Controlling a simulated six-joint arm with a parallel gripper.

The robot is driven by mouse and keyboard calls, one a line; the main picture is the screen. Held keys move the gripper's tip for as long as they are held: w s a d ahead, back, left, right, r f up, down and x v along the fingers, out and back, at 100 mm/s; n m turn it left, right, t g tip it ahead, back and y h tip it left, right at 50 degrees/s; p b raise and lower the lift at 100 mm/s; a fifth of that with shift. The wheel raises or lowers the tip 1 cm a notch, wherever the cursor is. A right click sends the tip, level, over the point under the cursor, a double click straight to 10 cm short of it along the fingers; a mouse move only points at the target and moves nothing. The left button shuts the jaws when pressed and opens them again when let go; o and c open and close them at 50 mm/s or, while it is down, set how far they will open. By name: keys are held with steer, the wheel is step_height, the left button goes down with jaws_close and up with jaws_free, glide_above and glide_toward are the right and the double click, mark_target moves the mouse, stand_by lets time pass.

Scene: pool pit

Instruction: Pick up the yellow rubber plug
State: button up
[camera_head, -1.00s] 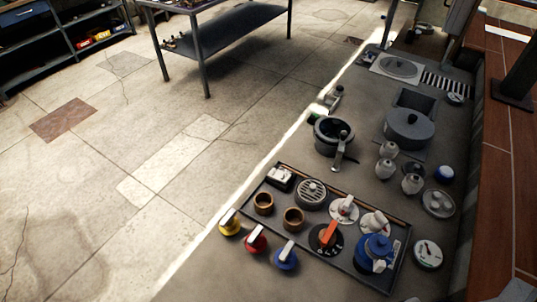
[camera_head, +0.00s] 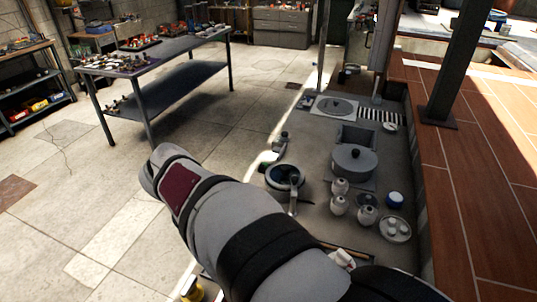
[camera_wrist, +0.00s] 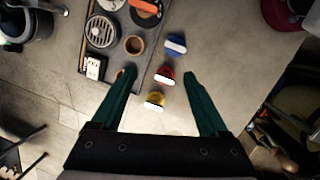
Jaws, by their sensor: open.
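The yellow rubber plug (camera_wrist: 155,101) has a white grip bar on top and sits on the grey floor beside the dark tray. In the wrist view it lies between the two green fingers of my gripper (camera_wrist: 159,73), seen from above, with nothing held. In the head view only part of the yellow plug (camera_head: 192,290) shows at the bottom edge, beside my arm. My gripper is out of sight in the head view. I cannot tell the exact height of the fingers above the plug.
A red plug (camera_wrist: 166,76) and a blue plug (camera_wrist: 176,44) stand in line beyond the yellow one. The dark tray (camera_wrist: 147,79) with several fittings lies close to my left finger. In the head view, pots and jars stand around a lidded pot (camera_head: 354,160).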

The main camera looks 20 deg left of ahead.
mark_target(183, 289)
steer(key=s+a+f+n+t, duration=0.1)
steer(key=s+a+f+n, duration=0.1)
steer(key=s+a+n, duration=0.45)
steer(key=s+a+f+n+t, duration=0.1)
steer(key=a+f+n, duration=0.25)
steer(key=a, duration=0.55)
steer(key=shift+y, duration=0.3)
steer(key=x, duration=1)
steer(key=d+x, duration=0.1)
steer(key=x, duration=0.4)
steer(key=shift+w+r, duration=0.1)
steer(key=shift+w, duration=0.25)
steer(key=c, duration=1.1)
